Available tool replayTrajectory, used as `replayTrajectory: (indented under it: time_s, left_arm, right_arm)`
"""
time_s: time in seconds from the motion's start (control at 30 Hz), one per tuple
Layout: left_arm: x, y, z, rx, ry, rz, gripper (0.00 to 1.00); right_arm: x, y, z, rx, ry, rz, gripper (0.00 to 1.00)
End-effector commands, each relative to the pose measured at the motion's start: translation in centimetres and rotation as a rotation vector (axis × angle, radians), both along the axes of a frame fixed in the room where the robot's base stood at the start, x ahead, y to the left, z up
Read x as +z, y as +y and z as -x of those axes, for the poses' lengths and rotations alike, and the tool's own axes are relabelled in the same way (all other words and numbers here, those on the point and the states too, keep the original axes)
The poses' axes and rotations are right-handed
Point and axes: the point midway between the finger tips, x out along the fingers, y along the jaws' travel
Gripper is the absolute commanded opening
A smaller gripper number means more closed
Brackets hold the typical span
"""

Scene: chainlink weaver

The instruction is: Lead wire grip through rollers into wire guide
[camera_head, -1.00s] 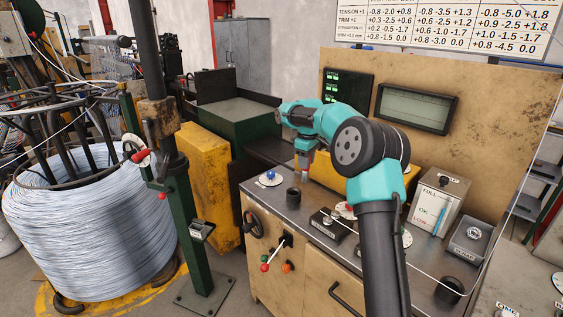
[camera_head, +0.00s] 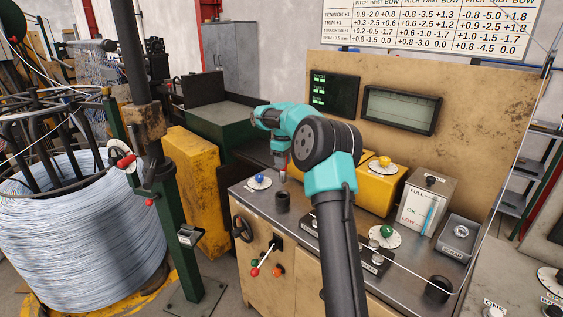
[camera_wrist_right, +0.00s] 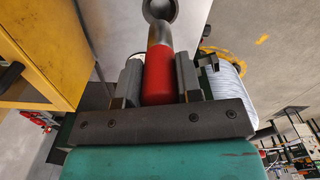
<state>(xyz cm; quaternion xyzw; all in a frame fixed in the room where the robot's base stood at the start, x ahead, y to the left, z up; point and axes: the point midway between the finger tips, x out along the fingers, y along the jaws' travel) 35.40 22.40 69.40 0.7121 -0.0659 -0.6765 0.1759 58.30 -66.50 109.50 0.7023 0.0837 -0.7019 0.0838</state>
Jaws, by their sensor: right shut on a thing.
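My right gripper (camera_head: 282,163) is above the back left of the steel bench top in the head view, over a dark cup. In the right wrist view its two fingers (camera_wrist_right: 160,78) are shut on the wire grip (camera_wrist_right: 158,80), a red handle with a grey metal neck and a ring at its end. In the head view the grip is small and hard to make out. My left gripper is not in view. I cannot clearly pick out the rollers or the wire guide.
The bench carries a dark cup (camera_head: 283,201), a blue-knobbed dial (camera_head: 259,181), a green-knobbed dial (camera_head: 386,235) and a yellow box (camera_head: 376,187). A large wire coil (camera_head: 80,235) and a green post (camera_head: 177,240) stand left. A thin wire runs along the bench's right side.

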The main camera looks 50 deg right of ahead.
Motion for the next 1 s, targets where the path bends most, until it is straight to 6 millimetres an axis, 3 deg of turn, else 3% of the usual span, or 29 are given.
replayTrajectory:
  time_s: [1.0]
  left_arm:
    - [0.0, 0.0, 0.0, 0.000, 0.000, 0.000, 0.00]
  right_arm:
    - [-6.8, 0.0, 0.0, 0.000, 0.001, 0.000, 0.05]
